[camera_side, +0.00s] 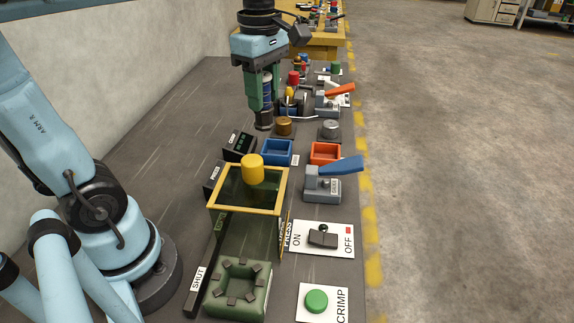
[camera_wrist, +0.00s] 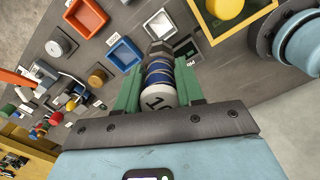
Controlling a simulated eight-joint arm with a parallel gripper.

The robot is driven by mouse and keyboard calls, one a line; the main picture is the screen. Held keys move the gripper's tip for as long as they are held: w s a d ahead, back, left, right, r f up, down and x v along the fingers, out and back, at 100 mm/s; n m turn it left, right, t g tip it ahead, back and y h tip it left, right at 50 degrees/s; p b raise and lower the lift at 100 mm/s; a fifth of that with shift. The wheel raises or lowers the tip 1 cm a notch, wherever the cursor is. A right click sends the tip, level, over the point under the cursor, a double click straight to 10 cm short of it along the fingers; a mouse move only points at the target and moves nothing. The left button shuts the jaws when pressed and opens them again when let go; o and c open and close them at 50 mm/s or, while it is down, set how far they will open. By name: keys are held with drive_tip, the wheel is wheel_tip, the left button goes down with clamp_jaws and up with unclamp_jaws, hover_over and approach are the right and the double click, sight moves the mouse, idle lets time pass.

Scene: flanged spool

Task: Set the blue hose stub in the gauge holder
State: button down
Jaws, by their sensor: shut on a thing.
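My gripper (camera_side: 262,100) points down over the dark bench with its green fingers shut on the blue hose stub (camera_wrist: 158,70). The stub shows in the wrist view as a cylinder with blue bands, a pale numbered end near the palm and a dark metal far end. In the side view its blue part (camera_side: 267,86) shows between the fingers, and its dark lower end is above or near the bench; contact cannot be told. A grey fixture with a blue lever (camera_side: 325,184) stands right of the press; its label is too small to read, so I cannot tell which fixture is the gauge holder.
A blue tray (camera_side: 277,158) and an orange tray (camera_side: 311,153) lie near my gripper. A brown knob (camera_side: 284,126), an orange-levered fixture (camera_side: 330,102) and a black display box (camera_side: 238,143) are close. The yellow-framed press (camera_side: 214,196) stands in front. The bench's left side is clear.

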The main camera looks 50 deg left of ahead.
sight(264, 113)
wheel_tip(264, 113, down, 16)
drive_tip(key=shift+f, duration=0.15)
idle(0.7)
drive_tip(key=shift+f, duration=0.35)
drive_tip(key=c, duration=0.7)
unclamp_jaws()
drive_tip(key=shift+r, duration=0.1)
wheel_tip(264, 113, up, 13)
drive_tip(key=shift+f, duration=0.2)
drive_tip(key=shift+f, duration=0.15)
idle(0.5)
drive_tip(key=shift+f, duration=6.25)
drive_tip(key=shift+r, duration=0.15)
